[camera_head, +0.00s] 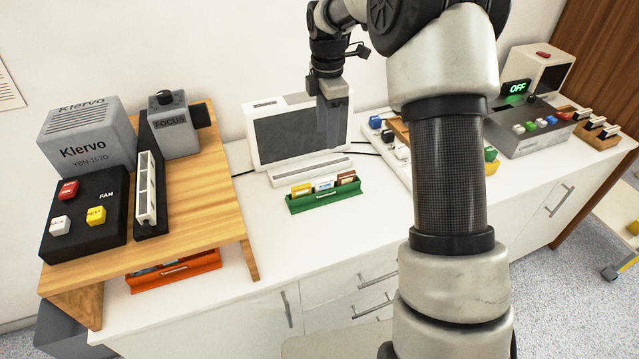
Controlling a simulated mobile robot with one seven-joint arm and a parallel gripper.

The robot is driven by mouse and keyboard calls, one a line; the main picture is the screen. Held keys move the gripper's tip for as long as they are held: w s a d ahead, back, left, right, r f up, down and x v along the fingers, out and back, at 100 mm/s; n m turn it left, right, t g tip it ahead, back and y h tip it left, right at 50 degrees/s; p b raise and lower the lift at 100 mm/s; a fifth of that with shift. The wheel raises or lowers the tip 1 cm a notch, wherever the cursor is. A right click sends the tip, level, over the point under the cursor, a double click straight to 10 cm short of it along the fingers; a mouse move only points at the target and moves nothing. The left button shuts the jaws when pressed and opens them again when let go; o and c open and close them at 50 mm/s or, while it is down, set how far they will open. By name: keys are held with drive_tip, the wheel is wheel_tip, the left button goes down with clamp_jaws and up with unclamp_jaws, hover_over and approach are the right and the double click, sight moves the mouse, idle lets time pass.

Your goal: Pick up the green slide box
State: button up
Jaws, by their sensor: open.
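The green slide box (325,200) sits on the white counter, in front of the grey-screened viewer. It holds several slides with yellow, white and brown tops. My gripper (331,125) hangs in front of the viewer's screen, up and behind the green box in the picture, apart from it and empty. Its jaws are open, though the fingers are small and dark here. An orange slide box (175,273) stands under the wooden shelf at left.
The viewer (268,162) stands close behind the green box. A wooden shelf (205,190) with a projector (85,140) and a black FAN panel (90,235) is at left. The counter right of the green box is bare until a tray with knobs. My arm hides part of the right side.

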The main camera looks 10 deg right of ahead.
sight(324, 179)
drive_tip(key=shift+n, duration=0.3)
drive_tip(key=f, duration=0.4)
drive_tip(key=f+b, duration=0.1)
drive_tip(key=f, duration=0.9)
drive_tip(key=shift+w+b, duration=0.35)
drive_tip(key=shift+w, duration=0.05)
drive_tip(key=shift+a+f+b, duration=0.15)
drive_tip(key=shift+f+b, duration=0.2)
drive_tip(key=shift+f, duration=2.35)
drive_tip(key=shift+c, duration=0.4)
drive_tip(key=shift+r, duration=0.1)
clamp_jaws()
